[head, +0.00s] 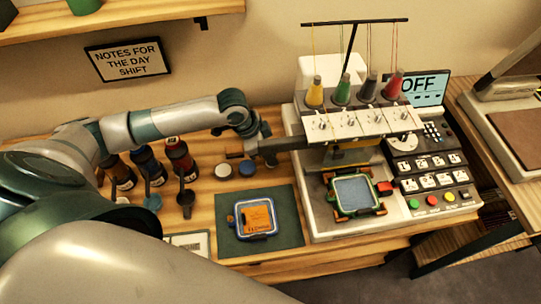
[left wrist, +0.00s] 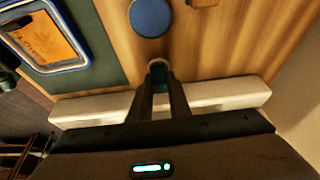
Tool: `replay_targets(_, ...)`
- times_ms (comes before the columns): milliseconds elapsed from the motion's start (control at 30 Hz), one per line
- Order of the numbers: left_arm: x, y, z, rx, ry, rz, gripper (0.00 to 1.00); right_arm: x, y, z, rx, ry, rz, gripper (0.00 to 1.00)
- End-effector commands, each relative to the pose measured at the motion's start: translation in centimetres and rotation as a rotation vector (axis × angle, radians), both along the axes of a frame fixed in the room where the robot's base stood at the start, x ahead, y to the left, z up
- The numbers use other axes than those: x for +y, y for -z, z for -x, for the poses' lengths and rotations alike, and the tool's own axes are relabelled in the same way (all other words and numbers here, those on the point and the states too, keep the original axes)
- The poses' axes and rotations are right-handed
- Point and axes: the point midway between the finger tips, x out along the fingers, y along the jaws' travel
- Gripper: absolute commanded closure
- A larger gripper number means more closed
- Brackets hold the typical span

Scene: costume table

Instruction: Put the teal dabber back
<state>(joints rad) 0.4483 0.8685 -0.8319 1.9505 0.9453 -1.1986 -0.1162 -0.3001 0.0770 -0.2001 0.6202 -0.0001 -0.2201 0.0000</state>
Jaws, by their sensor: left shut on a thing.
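My left gripper (head: 270,160) is over the wooden table, just left of the embroidery machine. In the left wrist view its fingers (left wrist: 158,95) are shut on a small teal piece, which I take for the teal dabber (left wrist: 159,73); its top end looks pale and round. Most of the dabber is hidden between the fingers, and I cannot tell if it touches the table. A round blue piece (head: 247,168) lies beside the gripper and also shows in the left wrist view (left wrist: 151,17). A round white piece (head: 223,171) lies left of it. My right gripper is not in view.
The embroidery machine (head: 312,222) stands close on the right, with a green hoop (head: 335,205) on it. A dark mat (head: 288,215) holds a blue hoop with orange cloth (head: 257,218). Several bottles (head: 180,158) stand at the left, near my arm. A shelf (head: 140,14) hangs above.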

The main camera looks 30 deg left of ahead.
Motion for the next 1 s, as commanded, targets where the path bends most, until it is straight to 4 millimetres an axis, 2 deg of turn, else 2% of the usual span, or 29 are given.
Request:
replay_targets(167,0.0,1.5,0.1,0.001,0.0,0.0,1.0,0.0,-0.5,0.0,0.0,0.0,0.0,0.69)
replay_targets(567,0.0,1.9,0.0,0.0,0.0,0.0,1.0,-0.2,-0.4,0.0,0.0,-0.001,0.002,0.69)
replay_targets(600,0.0,1.9,0.0,-0.001,0.0,-0.001,0.81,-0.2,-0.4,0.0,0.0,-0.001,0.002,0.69)
replay_targets(667,0.0,1.9,0.0,-0.001,0.001,-0.001,0.67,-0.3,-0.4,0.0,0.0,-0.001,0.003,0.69)
replay_targets(1000,0.0,1.8,0.0,-0.001,0.001,-0.001,0.65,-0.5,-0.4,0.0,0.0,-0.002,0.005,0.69)
